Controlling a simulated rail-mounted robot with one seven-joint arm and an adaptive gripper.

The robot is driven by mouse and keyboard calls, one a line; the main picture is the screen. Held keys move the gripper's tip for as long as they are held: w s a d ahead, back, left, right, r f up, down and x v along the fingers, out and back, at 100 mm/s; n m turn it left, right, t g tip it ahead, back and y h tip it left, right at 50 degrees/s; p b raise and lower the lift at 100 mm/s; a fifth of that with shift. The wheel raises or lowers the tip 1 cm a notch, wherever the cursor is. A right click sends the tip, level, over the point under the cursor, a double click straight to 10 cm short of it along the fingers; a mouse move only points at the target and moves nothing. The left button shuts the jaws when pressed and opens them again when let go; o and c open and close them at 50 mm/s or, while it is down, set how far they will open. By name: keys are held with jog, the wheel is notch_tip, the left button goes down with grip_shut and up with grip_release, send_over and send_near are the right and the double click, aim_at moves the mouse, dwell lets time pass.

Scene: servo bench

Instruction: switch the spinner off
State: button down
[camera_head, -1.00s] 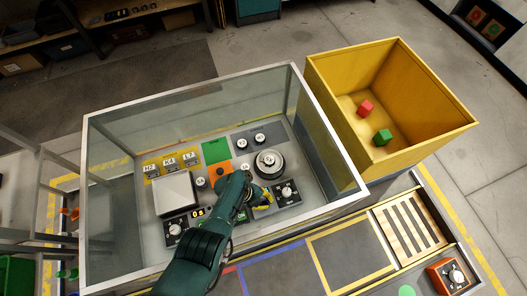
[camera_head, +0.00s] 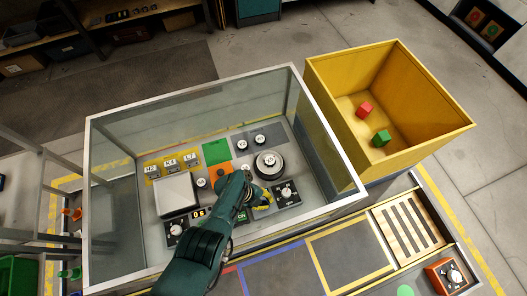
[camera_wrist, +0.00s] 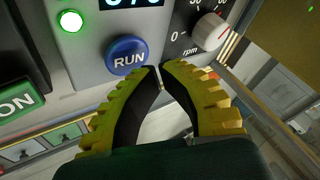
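The spinner appears to be the round dark unit with a pale top (camera_head: 268,163) inside the clear-walled case. Its likely control box (camera_head: 286,193), with a dial, stands in front of it. In the wrist view a grey panel has a blue RUN button (camera_wrist: 127,55), a lit green lamp (camera_wrist: 70,19), a white rpm knob (camera_wrist: 210,31) and part of a digital display (camera_wrist: 130,3). My gripper (camera_wrist: 159,69) has its yellow-ribbed fingertips almost together and empty, just below and right of RUN. My gripper (camera_head: 262,202) is left of the box in the head view. Contact cannot be told.
A green ON button (camera_wrist: 14,98) is at the wrist view's left. The case's metal rim (camera_head: 200,88) and clear walls surround my arm. A white-topped unit (camera_head: 175,193) stands left. A yellow bin (camera_head: 425,145) with red and green cubes stands outside, right.

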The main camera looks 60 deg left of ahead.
notch_tip(320, 180, up, 6)
jog(key=p, duration=0.5)
jog(key=shift+p, duration=0.4)
dwell(0.3)
